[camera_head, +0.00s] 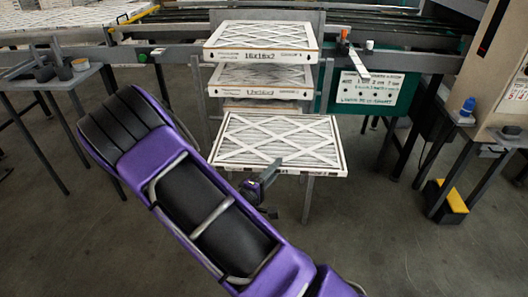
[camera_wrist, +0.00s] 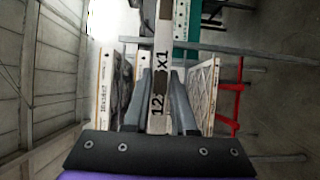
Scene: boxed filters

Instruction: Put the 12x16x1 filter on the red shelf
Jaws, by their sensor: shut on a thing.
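The 12x16x1 filter (camera_head: 280,142) is a flat panel with a white lattice and a thin frame, held roughly level in front of a rack. My gripper (camera_head: 262,180) is shut on its near edge in the head view. In the wrist view, the fingers of my gripper (camera_wrist: 158,115) close on the frame of the filter (camera_wrist: 161,65), whose label reads "12" and "x1", partly covered. Red shelf bars (camera_wrist: 236,100) show at the right of the wrist view. The red shelf is not visible in the head view.
Behind the held filter, a rack bears a top filter (camera_head: 262,38) labelled 16x16x2 and another filter (camera_head: 258,82) below it. A table (camera_head: 45,80) stands left. A cardboard-coloured machine (camera_head: 495,75) and a yellow-black step (camera_head: 448,200) stand right. The floor at front right is clear.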

